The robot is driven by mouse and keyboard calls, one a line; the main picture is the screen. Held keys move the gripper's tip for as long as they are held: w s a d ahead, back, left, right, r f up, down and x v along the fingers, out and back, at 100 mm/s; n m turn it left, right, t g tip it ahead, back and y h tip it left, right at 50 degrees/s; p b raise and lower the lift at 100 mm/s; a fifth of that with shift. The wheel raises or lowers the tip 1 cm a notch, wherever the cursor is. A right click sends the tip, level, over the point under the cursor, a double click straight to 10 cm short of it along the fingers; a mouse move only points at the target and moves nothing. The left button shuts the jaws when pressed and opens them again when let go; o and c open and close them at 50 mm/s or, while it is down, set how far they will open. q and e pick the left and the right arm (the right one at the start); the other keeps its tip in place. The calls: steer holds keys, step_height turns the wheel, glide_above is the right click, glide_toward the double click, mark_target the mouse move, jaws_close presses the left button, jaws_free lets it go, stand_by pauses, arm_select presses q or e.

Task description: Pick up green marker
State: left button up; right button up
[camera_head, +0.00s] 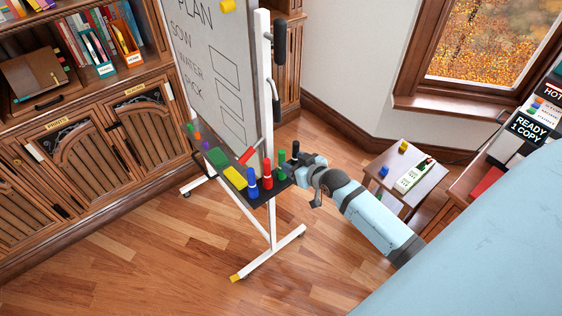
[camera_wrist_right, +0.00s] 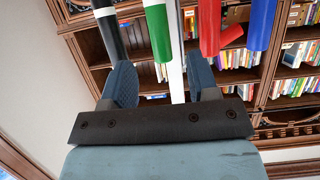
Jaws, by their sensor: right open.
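The green marker (camera_head: 281,163) stands upright on the dark tray (camera_head: 284,184) of the whiteboard stand, between a red marker (camera_head: 267,181) and a black marker (camera_head: 295,150). My right gripper (camera_head: 299,163) is beside the tray's right end, close to the green and black markers. In the right wrist view the gripper (camera_wrist_right: 160,82) is open with nothing between its fingers. The green marker (camera_wrist_right: 157,30) shows ahead, in line with the gap. The black marker (camera_wrist_right: 107,30) shows by the left finger. Contact cannot be told. My left gripper is not in view.
A small side table (camera_head: 424,187) stands at right. The wooden floor in front is clear.

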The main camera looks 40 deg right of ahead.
mark_target(284, 159)
steer(key=x, duration=0.6)
steer(key=shift+w+f+p, duration=0.3)
steer(key=shift+f+p, duration=0.05)
steer(key=shift+p, duration=0.05)
jaws_close()
